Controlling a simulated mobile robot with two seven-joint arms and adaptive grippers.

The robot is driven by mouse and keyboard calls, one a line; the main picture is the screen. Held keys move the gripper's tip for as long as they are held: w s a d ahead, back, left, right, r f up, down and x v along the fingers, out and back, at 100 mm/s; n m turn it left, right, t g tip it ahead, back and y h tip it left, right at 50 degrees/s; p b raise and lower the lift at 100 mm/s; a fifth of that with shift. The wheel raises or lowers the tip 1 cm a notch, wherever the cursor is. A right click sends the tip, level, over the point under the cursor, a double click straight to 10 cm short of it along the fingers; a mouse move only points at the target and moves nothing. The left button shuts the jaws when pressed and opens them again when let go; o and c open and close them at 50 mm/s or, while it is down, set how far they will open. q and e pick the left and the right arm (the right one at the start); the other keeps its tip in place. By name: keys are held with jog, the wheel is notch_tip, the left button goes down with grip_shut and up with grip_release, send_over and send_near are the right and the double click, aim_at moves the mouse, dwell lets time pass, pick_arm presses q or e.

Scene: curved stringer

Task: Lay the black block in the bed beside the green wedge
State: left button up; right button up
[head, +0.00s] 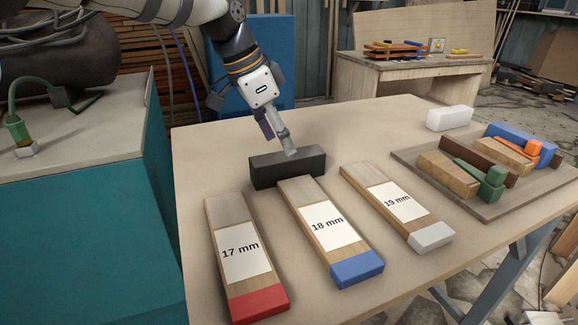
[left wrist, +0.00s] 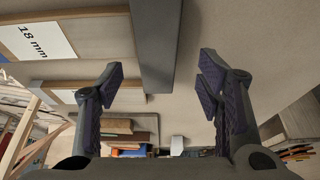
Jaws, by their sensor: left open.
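The black block (head: 288,170) lies on the bench at the far ends of the labelled boards. My left gripper (head: 287,148) is over it, pointing down, with the fingertips close to its top. In the left wrist view the fingers are apart (left wrist: 158,80), and the black block (left wrist: 157,45) shows between them, with no clear contact. The green wedge (head: 474,173) lies in the grey bed (head: 474,208) at the right, among wooden blocks and beside a small green block (head: 491,186). My right gripper is out of view.
Boards marked 17 mm (head: 240,249), 18 mm (head: 325,228) and 19 mm (head: 391,203) lie in front of the block. A white block (head: 450,118) stands behind the bed. Brown, orange and blue pieces (head: 520,145) crowd the bed's back. The bench's left side is clear.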

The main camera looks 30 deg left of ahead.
aim_at(285, 155)
pick_arm(q)
jog(key=x, duration=0.3)
jog(key=shift+s+f, duration=0.1)
jog(key=shift+s, duration=0.15)
jog(key=shift+w+d+f, duration=0.1)
jog(key=shift+w+f, duration=0.05)
jog(key=shift+f, duration=0.1)
grip_shut()
